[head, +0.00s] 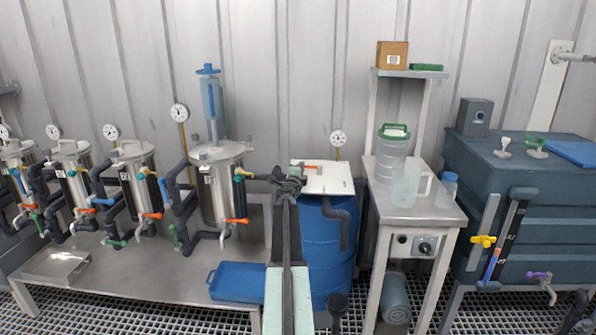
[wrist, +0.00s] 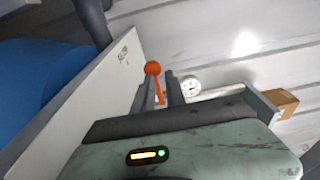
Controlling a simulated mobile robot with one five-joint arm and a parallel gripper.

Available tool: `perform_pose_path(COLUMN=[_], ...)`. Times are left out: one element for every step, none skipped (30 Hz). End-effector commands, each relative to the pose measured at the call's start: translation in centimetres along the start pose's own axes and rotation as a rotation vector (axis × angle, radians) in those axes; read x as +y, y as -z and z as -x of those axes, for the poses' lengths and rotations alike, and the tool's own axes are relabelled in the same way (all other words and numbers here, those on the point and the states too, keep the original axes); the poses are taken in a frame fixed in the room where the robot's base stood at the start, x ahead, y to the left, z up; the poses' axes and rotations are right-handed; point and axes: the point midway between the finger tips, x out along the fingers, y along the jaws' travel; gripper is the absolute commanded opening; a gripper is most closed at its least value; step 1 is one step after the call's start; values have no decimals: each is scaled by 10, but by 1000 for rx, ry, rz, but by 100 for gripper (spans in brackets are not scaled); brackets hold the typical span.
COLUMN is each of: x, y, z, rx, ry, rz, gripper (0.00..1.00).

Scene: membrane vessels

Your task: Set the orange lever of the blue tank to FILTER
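The blue tank (head: 325,235) stands just right of centre in the head view, with a white board (head: 332,182) at its top. The orange lever (head: 311,167) lies near the top of this board. In the wrist view the lever's round orange knob (wrist: 152,68) and thin stem show between the finger lines, beside the white board (wrist: 90,105). My gripper (head: 288,182) is at the board's left edge; its two fingers (wrist: 163,90) are apart. I cannot tell whether they touch the lever. The FILTER mark is not readable.
Left of the tank, steel filter vessels (head: 217,185) with pipes and a blue tray (head: 237,281) stand on a bench. A steel stand (head: 415,210) with clear jugs is on the right. A gauge (head: 338,138) rises behind the board.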

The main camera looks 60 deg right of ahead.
Motion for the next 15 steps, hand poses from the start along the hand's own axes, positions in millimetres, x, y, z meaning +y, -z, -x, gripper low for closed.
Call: perform_pose_path(x=[-1,-1,-1,-1,-1,-1,-1,-1,-1,-1,-1,-1,-1,-1,-1], y=[-8,-8,-6,-6,-5,-4,-4,-3,-3,-3,-2,-2,-2,-2,-2], z=[-10,-11,-12,-13,-13,-14,-14,-14,-14,-14,-14,-14,-15,-15,-15], rx=[-20,-19,-17,-17,-16,-15,-15,-14,-14,-14,-14,-13,-13,-13,-13], ry=[0,0,0,0,0,0,0,0,0,0,0,0,0,0,0], rz=[-4,-4,-5,-5,-5,-5,-5,-6,-6,-6,-6,-6,-6,-6,-6], gripper=[0,0,0,0,0,0,0,0,0,0,0,0,0,0,0])
